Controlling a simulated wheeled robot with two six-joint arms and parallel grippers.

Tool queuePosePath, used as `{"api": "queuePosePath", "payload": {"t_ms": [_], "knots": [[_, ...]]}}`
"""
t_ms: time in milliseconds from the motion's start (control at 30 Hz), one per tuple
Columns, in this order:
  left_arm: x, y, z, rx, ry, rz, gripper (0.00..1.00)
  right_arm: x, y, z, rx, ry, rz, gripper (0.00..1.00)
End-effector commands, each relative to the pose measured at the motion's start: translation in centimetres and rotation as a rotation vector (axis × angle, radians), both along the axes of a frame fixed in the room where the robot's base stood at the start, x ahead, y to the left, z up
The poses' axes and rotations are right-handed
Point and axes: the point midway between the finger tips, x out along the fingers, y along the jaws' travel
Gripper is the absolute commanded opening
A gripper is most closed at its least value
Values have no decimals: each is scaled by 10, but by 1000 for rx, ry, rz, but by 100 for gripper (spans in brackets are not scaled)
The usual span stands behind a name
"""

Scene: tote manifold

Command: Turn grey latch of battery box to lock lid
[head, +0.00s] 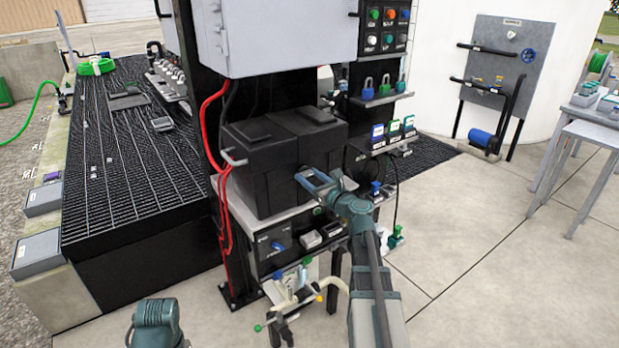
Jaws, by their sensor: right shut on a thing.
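The black battery box (265,183) stands on a grey shelf of the dark rack, with its lid (290,124) down on top. My right gripper (308,181) reaches up from the lower right to the box's right-hand face. It is shut on the grey latch there, which its teal fingers mostly hide, so I cannot tell the latch's angle. A light grey handle (234,157) sticks out at the box's left edge. My left gripper is not in view; only a teal part of that arm shows at the bottom left.
Red cables (213,133) hang left of the box. A grey cabinet (275,35) overhangs it. Padlocks (368,88) and small devices fill shelves to the right. Valves and hoses (290,290) sit below.

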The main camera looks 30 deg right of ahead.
Motion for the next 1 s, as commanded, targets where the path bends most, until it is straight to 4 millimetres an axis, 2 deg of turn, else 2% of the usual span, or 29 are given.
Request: {"api": "queuePosePath", "payload": {"t_ms": [267,1000], "knots": [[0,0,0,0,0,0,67,0,0,0,-143,-11,-2,2],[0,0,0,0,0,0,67,0,0,0,-835,-67,-2,2]]}}
